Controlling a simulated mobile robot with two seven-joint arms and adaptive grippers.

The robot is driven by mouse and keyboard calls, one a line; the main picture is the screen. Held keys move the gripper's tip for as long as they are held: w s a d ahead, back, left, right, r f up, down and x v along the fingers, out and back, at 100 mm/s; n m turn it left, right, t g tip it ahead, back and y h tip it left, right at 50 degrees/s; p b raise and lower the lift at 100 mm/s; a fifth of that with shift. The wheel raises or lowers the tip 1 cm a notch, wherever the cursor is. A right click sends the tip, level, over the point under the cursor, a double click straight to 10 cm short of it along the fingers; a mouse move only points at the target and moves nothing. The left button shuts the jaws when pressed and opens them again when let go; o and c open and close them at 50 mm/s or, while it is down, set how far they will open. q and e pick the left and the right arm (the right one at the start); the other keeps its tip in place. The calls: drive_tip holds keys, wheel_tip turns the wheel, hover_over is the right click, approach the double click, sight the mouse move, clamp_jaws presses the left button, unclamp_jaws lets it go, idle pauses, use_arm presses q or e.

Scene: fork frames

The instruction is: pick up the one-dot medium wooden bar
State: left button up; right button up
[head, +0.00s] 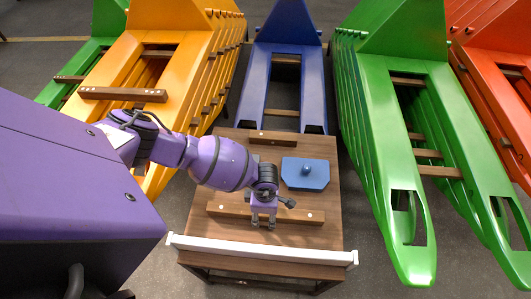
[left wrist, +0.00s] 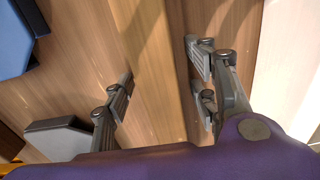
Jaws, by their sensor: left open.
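A long brown wooden bar (head: 236,210) lies across the front part of the small table, with a pale dot visible near each end. A shorter dark wooden bar (head: 273,138) lies at the table's back edge; its dots are too small to count. My left gripper (head: 264,221) is open over the middle of the long bar. In the left wrist view, the bar (left wrist: 155,50) runs between the two spread fingers (left wrist: 163,88), with no clear contact. My right gripper is not in view.
A white rail (head: 262,250) runs along the front edge. Orange, blue (head: 253,85) and green (head: 385,130) fork frames stand around. Another bar (head: 122,94) rests on the orange frame.

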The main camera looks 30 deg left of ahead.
use_arm(q)
clamp_jaws()
drive_tip(key=shift+w+r, duration=0.1)
drive_tip(key=shift+r, duration=0.1)
idle(0.4)
